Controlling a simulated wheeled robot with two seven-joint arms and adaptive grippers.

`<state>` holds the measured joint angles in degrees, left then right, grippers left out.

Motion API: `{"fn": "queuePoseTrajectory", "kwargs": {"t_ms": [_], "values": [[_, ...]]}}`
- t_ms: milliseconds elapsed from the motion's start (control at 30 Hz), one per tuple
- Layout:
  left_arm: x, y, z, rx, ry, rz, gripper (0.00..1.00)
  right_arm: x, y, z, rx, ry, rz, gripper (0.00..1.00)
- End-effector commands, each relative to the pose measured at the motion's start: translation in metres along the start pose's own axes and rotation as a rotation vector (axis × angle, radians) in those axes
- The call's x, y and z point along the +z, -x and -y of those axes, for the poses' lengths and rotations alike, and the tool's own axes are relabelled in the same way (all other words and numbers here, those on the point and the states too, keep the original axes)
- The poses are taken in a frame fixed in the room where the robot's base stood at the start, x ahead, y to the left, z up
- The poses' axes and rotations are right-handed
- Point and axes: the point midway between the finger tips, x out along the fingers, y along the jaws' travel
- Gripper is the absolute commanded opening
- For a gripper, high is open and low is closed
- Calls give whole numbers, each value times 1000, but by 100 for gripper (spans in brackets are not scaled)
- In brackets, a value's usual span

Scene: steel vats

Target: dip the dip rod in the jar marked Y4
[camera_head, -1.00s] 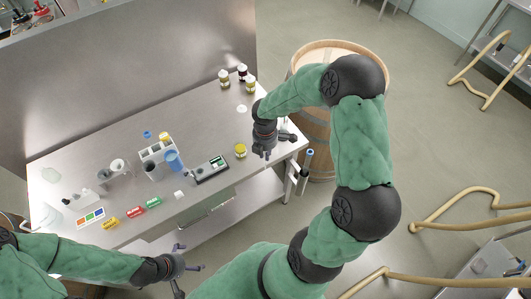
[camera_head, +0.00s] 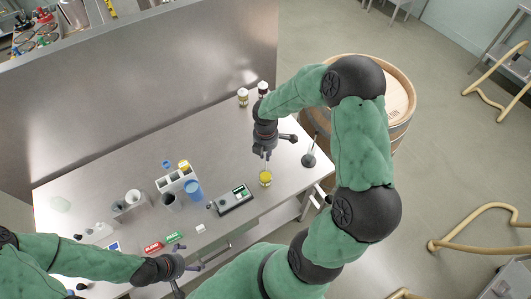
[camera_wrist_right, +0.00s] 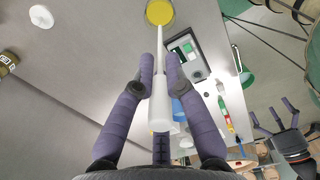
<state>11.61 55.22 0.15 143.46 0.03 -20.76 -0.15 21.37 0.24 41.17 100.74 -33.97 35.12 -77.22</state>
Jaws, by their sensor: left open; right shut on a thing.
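My right gripper (camera_head: 265,153) is shut on a pale dip rod (camera_wrist_right: 159,85), which points away from the fingers in the right wrist view. The rod's far end overlaps a round jar with yellow contents (camera_wrist_right: 160,12). In the head view this yellow jar (camera_head: 265,179) stands on the steel table just below the right gripper. I cannot tell whether the tip is inside the jar or just above it. No Y4 marking is readable. My left gripper (camera_head: 190,272) is open and empty near the table's front edge.
Two jars (camera_head: 243,97) (camera_head: 263,88) stand at the back of the steel table (camera_head: 225,125). A grey device (camera_head: 234,201), a blue cup (camera_head: 193,190) and a tube rack (camera_head: 177,180) stand left of the yellow jar. A barrel (camera_head: 398,95) stands beyond the table's right end.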

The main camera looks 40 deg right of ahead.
Motion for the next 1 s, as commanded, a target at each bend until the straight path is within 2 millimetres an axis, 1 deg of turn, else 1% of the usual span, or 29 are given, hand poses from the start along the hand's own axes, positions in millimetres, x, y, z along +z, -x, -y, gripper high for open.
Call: {"fn": "queuePoseTrajectory", "kwargs": {"t_ms": [267, 633, 1000], "values": [[-1, -6, 2, 0, 0, -1, 100, 0, -7, 0, 0, -17, -1, 0], [-1, -20, 7, 0, 0, -1, 100, 0, -28, 0, 0, -17, -2, 0], [-1, -22, 8, 0, 0, -1, 100, 0, -30, 0, 1, -17, -2, 0]]}}
